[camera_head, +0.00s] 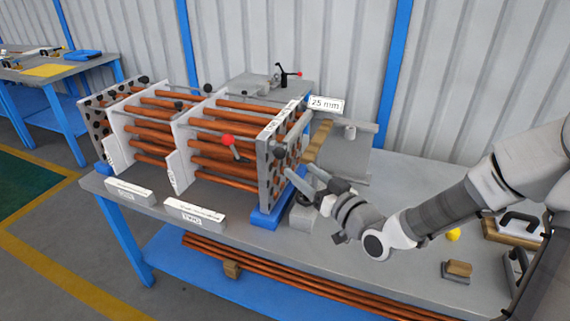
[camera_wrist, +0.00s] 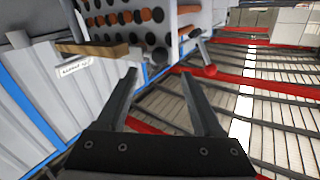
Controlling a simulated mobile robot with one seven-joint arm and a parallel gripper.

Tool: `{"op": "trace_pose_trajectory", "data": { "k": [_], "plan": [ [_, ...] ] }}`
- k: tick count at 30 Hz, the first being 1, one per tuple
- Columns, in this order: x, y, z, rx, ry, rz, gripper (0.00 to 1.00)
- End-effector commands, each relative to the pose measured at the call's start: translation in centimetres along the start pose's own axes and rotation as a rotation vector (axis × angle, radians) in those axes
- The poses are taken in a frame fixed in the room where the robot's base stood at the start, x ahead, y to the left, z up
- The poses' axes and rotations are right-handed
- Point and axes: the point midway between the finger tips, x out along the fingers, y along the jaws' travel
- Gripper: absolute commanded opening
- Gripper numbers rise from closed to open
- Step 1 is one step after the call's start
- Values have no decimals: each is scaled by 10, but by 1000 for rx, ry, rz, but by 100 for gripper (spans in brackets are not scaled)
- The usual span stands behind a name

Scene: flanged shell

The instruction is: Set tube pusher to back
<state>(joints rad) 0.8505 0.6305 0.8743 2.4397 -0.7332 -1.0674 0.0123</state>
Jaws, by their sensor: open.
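No part is labelled as the tube pusher, so I cannot tell for sure which one it is. A lever with a red ball knob (camera_head: 227,140) stands at the near side of the tube bundle's end plate (camera_head: 268,165). In the wrist view a red ball knob (camera_wrist: 210,71) on a grey lever shows to the right of the perforated plate (camera_wrist: 130,20). My gripper (camera_head: 299,170) is open and empty, just right of the end plate. In the wrist view its two fingers (camera_wrist: 158,74) are wide apart, with the red knob beyond and right of the right fingertip.
Copper tubes (camera_head: 215,150) run through white baffles. A grey unit (camera_head: 345,150) beside a wooden strip and a "25 mm" sign (camera_head: 327,104) are close behind my gripper.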

Motion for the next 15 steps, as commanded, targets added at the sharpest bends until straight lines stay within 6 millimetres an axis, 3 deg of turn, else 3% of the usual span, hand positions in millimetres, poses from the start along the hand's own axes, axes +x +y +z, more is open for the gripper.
{"op": "trace_pose_trajectory", "data": {
  "k": [6, 15],
  "plan": [
    [46, 0, 1, 0, 1, -2, 68],
    [78, 0, 0, 0, 0, 0, 68]
  ]
}}
